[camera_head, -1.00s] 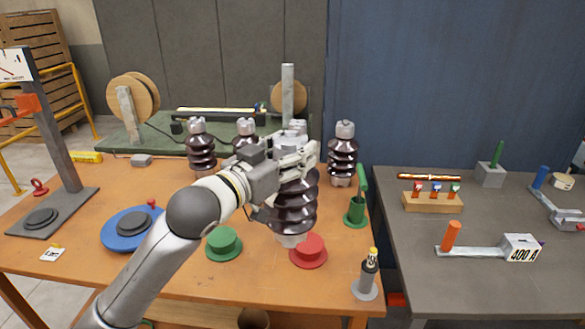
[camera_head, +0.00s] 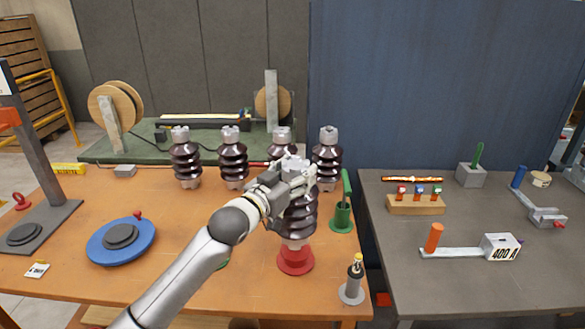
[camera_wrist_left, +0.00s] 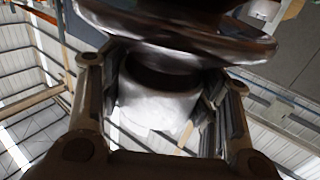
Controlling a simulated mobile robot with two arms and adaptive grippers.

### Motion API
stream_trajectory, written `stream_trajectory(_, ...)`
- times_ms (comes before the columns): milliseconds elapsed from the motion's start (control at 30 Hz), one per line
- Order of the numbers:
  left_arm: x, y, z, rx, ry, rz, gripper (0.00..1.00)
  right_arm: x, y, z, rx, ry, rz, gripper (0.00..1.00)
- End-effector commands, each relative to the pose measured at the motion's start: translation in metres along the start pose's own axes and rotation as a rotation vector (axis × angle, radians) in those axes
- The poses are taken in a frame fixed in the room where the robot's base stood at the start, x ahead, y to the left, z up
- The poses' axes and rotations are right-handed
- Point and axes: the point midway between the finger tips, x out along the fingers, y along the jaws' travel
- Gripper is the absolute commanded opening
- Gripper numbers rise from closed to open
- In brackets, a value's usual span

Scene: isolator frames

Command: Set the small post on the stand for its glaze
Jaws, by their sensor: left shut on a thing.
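My left gripper (camera_head: 290,180) is shut on the top metal cap of a dark brown ribbed post (camera_head: 300,217). The post hangs upright, directly over the red stand (camera_head: 295,263). Its pale lower end is at the stand's top; I cannot tell whether they touch. In the left wrist view, the fingers flank the pale cap (camera_wrist_left: 155,105) below a brown rib. My right gripper is not in view.
Several similar brown posts (camera_head: 186,160) stand in a row at the back of the orange table (camera_head: 180,230). A green holder (camera_head: 342,217) and a grey tool on a round base (camera_head: 353,280) stand to the right. A blue disc (camera_head: 121,241) lies at the left.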

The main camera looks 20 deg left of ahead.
Motion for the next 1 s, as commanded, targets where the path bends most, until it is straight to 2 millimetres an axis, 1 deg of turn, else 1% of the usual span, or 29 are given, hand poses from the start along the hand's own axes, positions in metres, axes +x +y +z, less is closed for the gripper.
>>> stream_trajectory(33,0.000,0.000,-0.013,0.004,0.029,0.003,0.00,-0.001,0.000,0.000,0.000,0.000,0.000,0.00)
stream_trajectory(67,0.001,0.000,-0.013,0.004,0.029,0.003,0.00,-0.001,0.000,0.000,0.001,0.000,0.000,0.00)
stream_trajectory(200,0.007,-0.001,-0.005,0.003,0.027,0.002,0.00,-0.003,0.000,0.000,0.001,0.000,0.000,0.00)
stream_trajectory(333,0.006,-0.001,0.011,0.003,0.023,0.002,0.00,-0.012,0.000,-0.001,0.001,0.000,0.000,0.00)
stream_trajectory(500,0.006,-0.001,0.022,0.004,0.028,0.003,0.00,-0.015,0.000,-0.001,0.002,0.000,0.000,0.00)
stream_trajectory(867,0.006,-0.001,0.025,0.004,0.029,0.004,0.00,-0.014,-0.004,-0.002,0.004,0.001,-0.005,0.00)
stream_trajectory(900,0.005,-0.001,0.038,0.002,0.000,0.001,0.62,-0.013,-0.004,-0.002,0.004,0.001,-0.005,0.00)
stream_trajectory(1000,0.005,-0.001,0.038,0.001,0.000,0.001,0.75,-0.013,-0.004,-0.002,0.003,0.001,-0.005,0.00)
